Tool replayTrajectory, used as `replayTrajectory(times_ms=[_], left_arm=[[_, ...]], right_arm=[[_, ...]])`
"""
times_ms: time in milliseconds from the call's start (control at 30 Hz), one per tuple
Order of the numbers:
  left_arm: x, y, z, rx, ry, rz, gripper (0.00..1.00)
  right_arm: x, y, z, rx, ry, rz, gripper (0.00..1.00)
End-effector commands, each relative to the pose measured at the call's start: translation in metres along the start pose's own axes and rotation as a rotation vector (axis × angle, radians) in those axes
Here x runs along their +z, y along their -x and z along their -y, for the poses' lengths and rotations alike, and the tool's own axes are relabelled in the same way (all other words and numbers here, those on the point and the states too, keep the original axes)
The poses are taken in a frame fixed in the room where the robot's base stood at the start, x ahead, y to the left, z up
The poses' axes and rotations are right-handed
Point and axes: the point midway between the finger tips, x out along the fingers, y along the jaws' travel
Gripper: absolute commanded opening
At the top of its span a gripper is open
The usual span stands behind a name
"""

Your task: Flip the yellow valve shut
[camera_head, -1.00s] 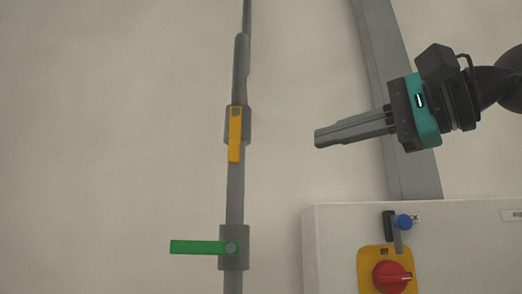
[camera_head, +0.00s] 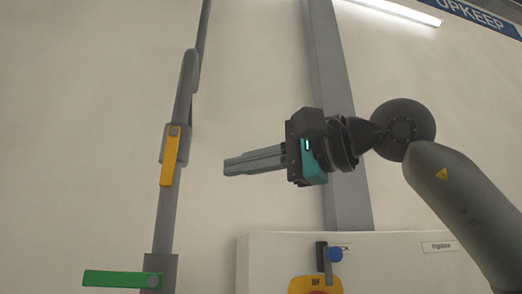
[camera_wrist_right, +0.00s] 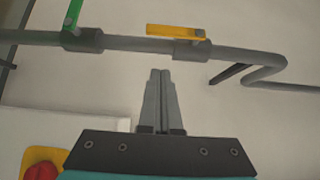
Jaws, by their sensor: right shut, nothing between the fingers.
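The yellow valve handle (camera_head: 170,157) hangs down along the grey pipe (camera_head: 165,215) in the head view, nearly in line with it. Its pivot is at the top, on a grey valve body. In the right wrist view the yellow handle (camera_wrist_right: 176,32) lies along the pipe, above and a little right of my fingertips. My right gripper (camera_head: 226,167) is to the right of the yellow valve, fingers pointing left at it. Its fingers are together and empty in the right wrist view (camera_wrist_right: 160,72), apart from the pipe. My left gripper is not in view.
A green valve handle (camera_head: 114,279) sticks out left from the pipe below the yellow one. A white cabinet (camera_head: 400,270) with a yellow-backed switch (camera_head: 300,285) and a blue knob (camera_head: 336,255) stands lower right. A grey column (camera_head: 335,90) rises behind my gripper.

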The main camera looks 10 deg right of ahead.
Motion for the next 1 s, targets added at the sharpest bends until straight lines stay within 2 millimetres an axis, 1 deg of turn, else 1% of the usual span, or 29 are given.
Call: replayTrajectory(times_ms=[33,167,200,300,400,600,1000], left_arm=[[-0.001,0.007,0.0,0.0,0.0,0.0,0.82],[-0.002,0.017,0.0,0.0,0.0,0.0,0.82],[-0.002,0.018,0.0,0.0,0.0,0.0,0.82],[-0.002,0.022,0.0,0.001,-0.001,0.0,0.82],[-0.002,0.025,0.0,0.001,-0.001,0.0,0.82],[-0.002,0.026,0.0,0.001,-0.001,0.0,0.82],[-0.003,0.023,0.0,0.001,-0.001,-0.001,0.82]], right_arm=[[0.001,-0.013,0.002,0.003,-0.002,0.002,0.0],[0.0,-0.039,0.003,0.002,-0.002,0.002,0.0],[0.004,-0.044,0.003,0.0,0.002,0.003,0.0],[0.016,-0.054,0.002,0.0,0.002,0.003,0.0],[0.023,-0.062,0.001,0.0,0.0,0.001,0.0],[0.028,-0.067,0.0,-0.001,-0.002,0.001,0.0],[0.027,-0.066,-0.001,-0.009,-0.009,0.0,0.0]])
